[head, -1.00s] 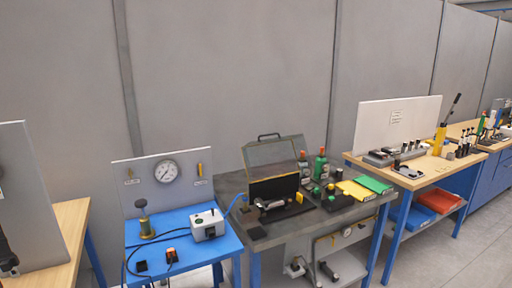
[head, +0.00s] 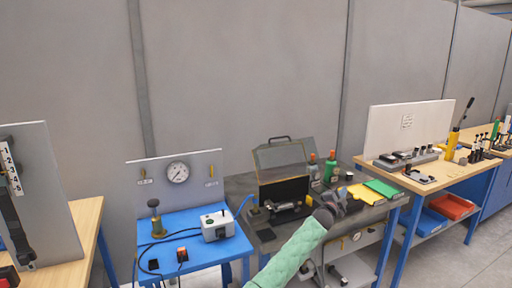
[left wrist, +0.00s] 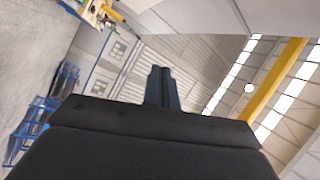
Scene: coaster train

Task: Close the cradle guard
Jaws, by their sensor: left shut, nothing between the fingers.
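The cradle guard (head: 298,153) is a clear panel in a grey frame with a dark handle on top. It stands raised and leans back at the rear of the grey bench in the head view. In front of it is the cradle (head: 285,205), with a black upright plate and a metal part lying low. My left gripper (head: 345,197) is in front of the bench, right of the cradle and apart from the guard. Its shut, empty fingers show in the left wrist view (left wrist: 161,86), pointing towards the ceiling and wall. My right gripper is out of view.
Two bottles (head: 330,168) stand right of the guard, with yellow (head: 364,194) and green (head: 381,188) trays beyond. A blue table (head: 190,255) with a gauge panel (head: 195,180) adjoins on the left. A wooden bench (head: 440,176) stands right.

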